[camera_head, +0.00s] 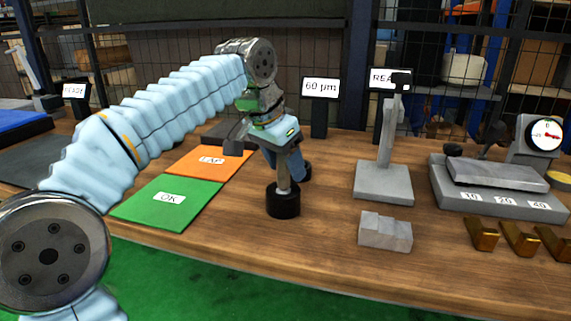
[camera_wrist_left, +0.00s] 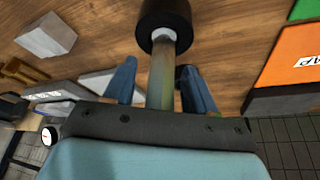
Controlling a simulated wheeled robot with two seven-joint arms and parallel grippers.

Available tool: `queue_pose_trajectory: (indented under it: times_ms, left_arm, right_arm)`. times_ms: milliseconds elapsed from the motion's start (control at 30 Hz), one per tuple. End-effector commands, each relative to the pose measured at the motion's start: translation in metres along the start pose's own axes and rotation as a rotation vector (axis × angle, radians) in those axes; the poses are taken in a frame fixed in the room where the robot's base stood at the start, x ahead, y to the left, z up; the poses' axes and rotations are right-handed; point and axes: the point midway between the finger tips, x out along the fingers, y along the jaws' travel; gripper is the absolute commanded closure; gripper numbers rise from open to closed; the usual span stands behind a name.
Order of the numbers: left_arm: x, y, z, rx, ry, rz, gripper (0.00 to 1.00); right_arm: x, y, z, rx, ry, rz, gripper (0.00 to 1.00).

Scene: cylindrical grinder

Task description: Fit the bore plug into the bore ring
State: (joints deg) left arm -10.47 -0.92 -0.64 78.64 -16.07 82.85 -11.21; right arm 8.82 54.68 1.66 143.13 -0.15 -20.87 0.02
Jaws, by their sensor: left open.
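A metal rod, apparently the bore plug (camera_head: 283,178), stands upright with its lower end at a short black cylinder, apparently the bore ring (camera_head: 283,204), on the wooden bench. In the left wrist view the rod (camera_wrist_left: 162,75) runs from a pale collar at the black cylinder (camera_wrist_left: 165,18) back between my fingers. My left gripper (camera_wrist_left: 161,85) is open, with one blue finger on each side of the rod and gaps between. In the head view the left gripper (camera_head: 290,165) is above the black cylinder. How deep the rod sits in the cylinder is hidden. My right gripper is not in view.
Left of the cylinder lie a green OK mat (camera_head: 150,215) and an orange LAP mat (camera_head: 195,163). To the right are a stepped grey block (camera_head: 384,234), a grey stand (camera_head: 384,183), a dial gauge base (camera_head: 500,200) and brass V-shaped pieces (camera_head: 481,237). Bare bench lies in front.

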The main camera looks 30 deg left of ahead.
Motion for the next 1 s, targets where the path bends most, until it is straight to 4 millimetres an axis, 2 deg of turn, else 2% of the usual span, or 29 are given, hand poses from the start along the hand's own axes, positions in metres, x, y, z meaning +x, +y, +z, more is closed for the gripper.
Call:
queue_pose_trajectory:
  times_ms: [300,500,667,1000]
  left_arm:
    - [-0.073,0.0,-0.002,0.0,0.005,0.0,0.44]
    - [-0.106,0.0,-0.001,0.0,0.003,0.0,0.44]
    - [-0.115,0.0,0.0,0.0,0.001,0.0,0.44]
    - [-0.114,0.0,0.0,0.0,0.001,0.0,0.44]
  right_arm:
    - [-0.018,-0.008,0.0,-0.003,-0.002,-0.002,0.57]
    - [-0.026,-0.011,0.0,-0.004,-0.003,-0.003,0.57]
    - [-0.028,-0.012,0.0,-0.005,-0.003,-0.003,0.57]
    - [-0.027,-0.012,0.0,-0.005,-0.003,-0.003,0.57]
